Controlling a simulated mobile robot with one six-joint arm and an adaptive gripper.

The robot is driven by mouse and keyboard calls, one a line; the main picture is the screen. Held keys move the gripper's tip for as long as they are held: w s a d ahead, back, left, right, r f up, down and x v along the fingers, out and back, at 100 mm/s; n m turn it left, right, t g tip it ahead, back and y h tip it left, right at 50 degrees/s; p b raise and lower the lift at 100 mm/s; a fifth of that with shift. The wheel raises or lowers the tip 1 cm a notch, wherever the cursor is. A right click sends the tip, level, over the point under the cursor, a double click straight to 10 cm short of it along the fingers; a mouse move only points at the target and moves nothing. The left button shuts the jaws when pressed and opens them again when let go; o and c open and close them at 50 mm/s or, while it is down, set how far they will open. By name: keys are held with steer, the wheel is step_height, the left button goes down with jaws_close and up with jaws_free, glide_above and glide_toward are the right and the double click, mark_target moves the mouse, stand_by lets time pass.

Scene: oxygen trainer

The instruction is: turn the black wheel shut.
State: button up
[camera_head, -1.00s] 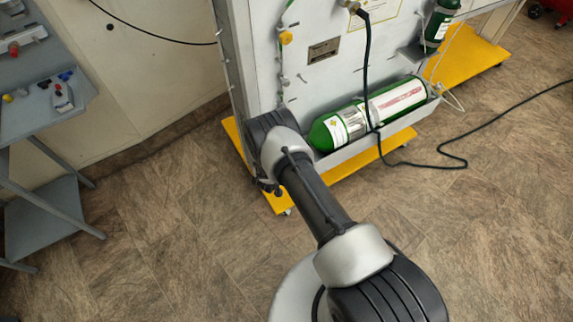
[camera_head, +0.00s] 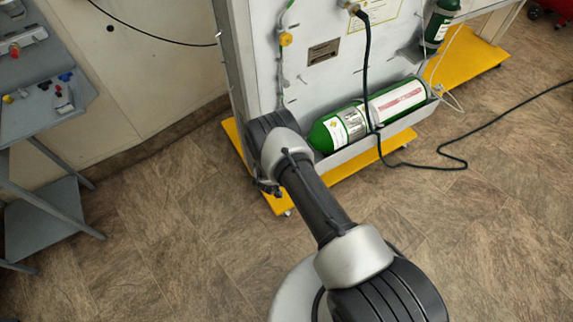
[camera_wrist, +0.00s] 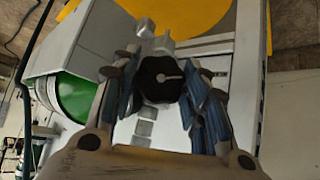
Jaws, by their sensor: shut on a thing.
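The black wheel (camera_wrist: 160,78) shows in the wrist view as a dark, lobed knob with a light slot-like mark on its face. My gripper (camera_wrist: 161,90) has its two blue-padded fingers on the left and right of the wheel, closed on its rim. In the head view the wheel is hidden behind my arm, and my fingers do not show clearly. A green cylinder (camera_head: 330,134) lies in a grey tray on the trainer panel, to the right of my wrist; part of it shows in the wrist view (camera_wrist: 75,97).
The trainer panel (camera_head: 300,88) stands on a yellow base (camera_head: 398,141). A black hose (camera_head: 366,70) hangs in front of the cylinder and trails over the floor. A grey shelf unit (camera_head: 40,120) stands at the left. The floor between is clear.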

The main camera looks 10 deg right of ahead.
steer(key=shift+d, duration=0.1)
steer(key=shift+s+d+m+t+y+p, duration=0.1)
steer(key=shift+m+t+y+p, duration=0.7)
steer(key=shift+y, duration=0.3)
steer(key=m+t+y, duration=0.1)
steer(key=t+y, duration=0.1)
steer(key=shift+d+f+m+y+b, duration=0.1)
steer(key=shift+f+m+y+b, duration=0.1)
steer(key=shift+m+y+b, duration=0.15)
steer(key=shift+s+m+t+y+b, duration=0.1)
steer(key=shift+m+t+y+b, duration=0.4)
steer(key=shift+m+t+y, duration=1.75)
steer(key=shift+m+t, duration=0.2)
steer(key=shift+t, duration=0.15)
steer(key=o, duration=1.1)
steer(key=v, duration=1.2)
steer(key=shift+f, duration=0.15)
